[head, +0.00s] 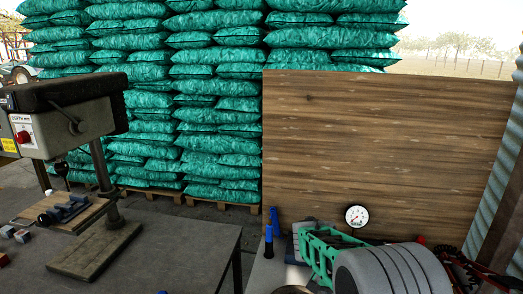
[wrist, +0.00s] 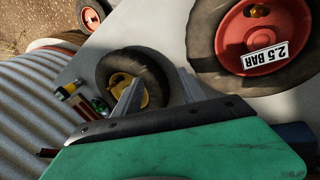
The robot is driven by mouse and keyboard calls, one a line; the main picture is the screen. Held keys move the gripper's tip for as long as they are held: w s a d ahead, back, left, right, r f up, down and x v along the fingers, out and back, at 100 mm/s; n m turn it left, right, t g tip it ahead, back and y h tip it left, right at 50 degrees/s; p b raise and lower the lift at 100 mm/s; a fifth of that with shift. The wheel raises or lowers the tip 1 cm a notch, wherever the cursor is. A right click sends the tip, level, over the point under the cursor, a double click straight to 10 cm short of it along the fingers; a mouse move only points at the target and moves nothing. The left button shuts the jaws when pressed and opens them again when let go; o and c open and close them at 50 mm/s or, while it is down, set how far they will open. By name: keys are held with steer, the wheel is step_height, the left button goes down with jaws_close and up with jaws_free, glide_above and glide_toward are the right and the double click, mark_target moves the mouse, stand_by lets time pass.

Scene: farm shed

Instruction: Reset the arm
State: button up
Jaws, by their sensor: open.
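My gripper (wrist: 158,80) shows in the wrist view as two grey fingers standing apart beyond a green body with a dark edge. The jaws are open and nothing sits between them. A wheel with a dark tyre and a yellow hub (wrist: 121,82) lies behind the fingers, partly hidden by the left one. I cannot tell whether the fingers touch it. In the head view I cannot clearly make out my gripper.
In the wrist view, a red-hubbed wheel labelled 2.5 BAR (wrist: 262,50) is upper right. In the head view, a drill press (head: 70,110) stands left on a dark table (head: 180,262). A wooden panel (head: 390,150) and stacked green sacks (head: 215,100) stand behind; a round gauge (head: 356,216) is lower right.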

steer(key=s+a+r+n+t+y, duration=0.1)
steer(key=s+a+r+n+y, duration=0.2)
steer(key=s, duration=0.5)
steer(key=s+a+n+t+y, duration=0.1)
steer(key=s+a+n, duration=0.35)
steer(key=s, duration=0.45)
step_height(320, 180, up, 7)
steer(key=w+m+t, duration=0.1)
steer(key=t, duration=0.1)
steer(key=shift+w+d+f+t, duration=0.15)
steer(key=shift+w+f+t, duration=0.05)
steer(key=shift+w+t, duration=0.2)
